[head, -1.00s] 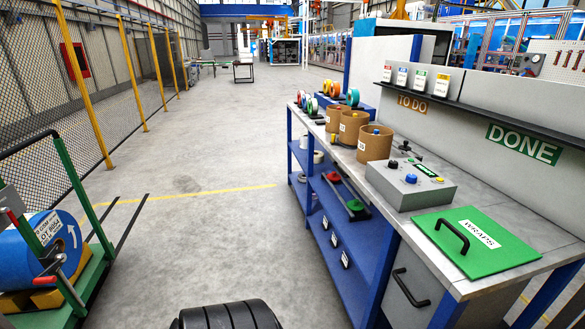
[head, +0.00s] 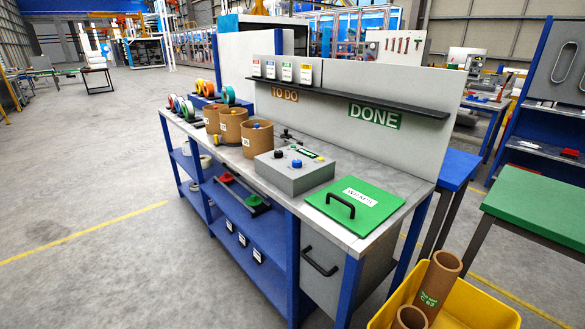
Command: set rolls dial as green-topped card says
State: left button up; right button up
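Several small white cards with coloured tops stand on the dark shelf above the bench. The green-topped card (head: 287,71) is third from the left; its text is too small to read. A grey control box (head: 290,177) sits on the bench, with a black knob (head: 279,153), a blue button (head: 297,163), a yellow part (head: 318,159) and a green label (head: 305,152) on top. A small dark fitting (head: 286,136) is just behind it. I cannot tell which of these is the rolls dial or its setting. Neither gripper is in view.
The bench (head: 340,232) carries brown tubs (head: 257,139), coloured tape rolls (head: 205,88) and a green WRAPS lid (head: 375,207) with a black handle. A yellow bin (head: 480,302) with cardboard tubes stands at the bottom right. Floor to the left of the bench is clear.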

aim_at(297, 163)
jog(key=i+j+z, duration=0.15)
jog(key=i+j, duration=0.55)
